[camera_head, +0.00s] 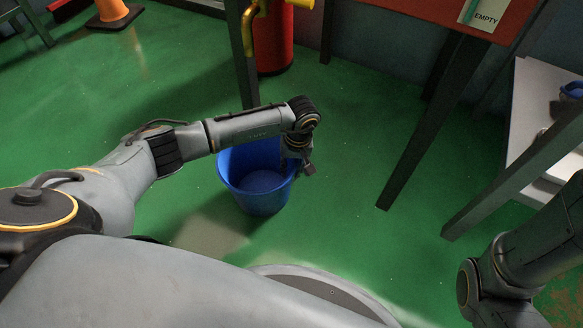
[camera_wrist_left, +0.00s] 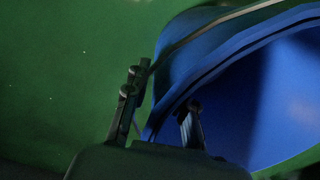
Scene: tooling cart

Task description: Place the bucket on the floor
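The blue bucket (camera_head: 262,190) is upright, low over or on the green floor; any small gap beneath it cannot be made out. My left gripper (camera_head: 304,168) is at the right side of its rim. In the left wrist view, the two fingers of the left gripper (camera_wrist_left: 163,100) are spread apart, one outside the bucket (camera_wrist_left: 265,90) and one inside. The rim runs between them, with visible space around it, and the fingers do not look clamped. A thin handle lies along the rim. My right arm shows at the lower right, but its gripper is out of view.
A red cylinder (camera_head: 274,40) with yellow piping stands behind the bucket. A dark-legged table with a red top (camera_head: 425,12) is at the upper right, and a white shelf (camera_head: 535,110) stands at the right. An orange cone (camera_head: 112,12) is far left. Green floor around the bucket is clear.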

